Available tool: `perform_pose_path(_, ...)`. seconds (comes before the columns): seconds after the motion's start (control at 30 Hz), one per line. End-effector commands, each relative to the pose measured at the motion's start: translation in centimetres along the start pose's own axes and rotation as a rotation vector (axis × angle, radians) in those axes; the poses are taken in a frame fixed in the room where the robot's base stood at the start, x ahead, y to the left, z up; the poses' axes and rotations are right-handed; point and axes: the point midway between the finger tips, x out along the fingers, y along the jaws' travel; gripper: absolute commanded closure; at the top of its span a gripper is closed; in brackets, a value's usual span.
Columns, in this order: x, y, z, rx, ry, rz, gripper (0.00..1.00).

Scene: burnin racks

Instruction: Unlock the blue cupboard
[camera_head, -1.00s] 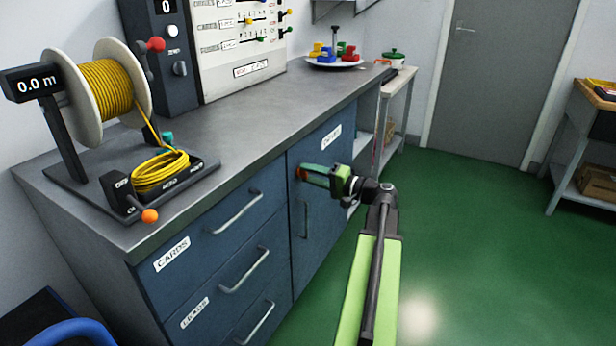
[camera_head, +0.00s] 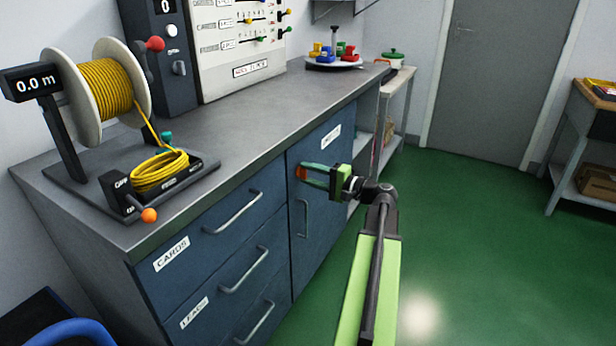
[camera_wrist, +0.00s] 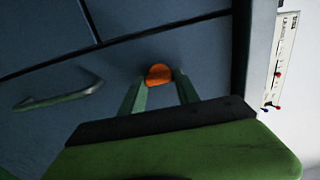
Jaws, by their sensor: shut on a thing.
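The blue cupboard (camera_head: 318,226) is the door at the right end of the bench front, with a white label (camera_head: 331,137) near its top and a vertical handle (camera_head: 303,218). The door is closed. An orange knob (camera_head: 301,172) sits near its upper left edge; in the wrist view the orange knob (camera_wrist: 158,74) shows between the fingertips. My gripper (camera_head: 304,173) reaches in from the right and is shut on this knob; its fingers also show in the wrist view (camera_wrist: 160,84). The fingers hide part of the knob, so its exact turn is unclear.
Drawers with bar handles (camera_head: 233,213) stand left of the cupboard. The bench top (camera_head: 235,115) carries a yellow cable reel (camera_head: 104,88), a control panel (camera_head: 240,40) and a plate of coloured parts (camera_head: 334,62). Green floor (camera_head: 470,230) is open to the right.

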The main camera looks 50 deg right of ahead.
Motion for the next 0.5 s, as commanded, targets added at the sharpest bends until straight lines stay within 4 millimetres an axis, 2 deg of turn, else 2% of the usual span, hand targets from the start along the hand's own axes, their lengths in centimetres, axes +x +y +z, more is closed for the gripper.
perform_pose_path(0.07,0.05,0.06,0.13,0.001,-0.004,0.002,1.00)
perform_pose_path(0.1,0.05,0.06,0.13,0.001,-0.004,0.002,0.57)
perform_pose_path(0.2,0.05,0.04,0.10,0.000,-0.003,0.001,0.44)
perform_pose_path(0.23,0.05,0.04,0.09,0.000,-0.003,0.001,0.40)
perform_pose_path(0.5,0.01,0.01,0.04,0.000,-0.001,0.000,0.40)
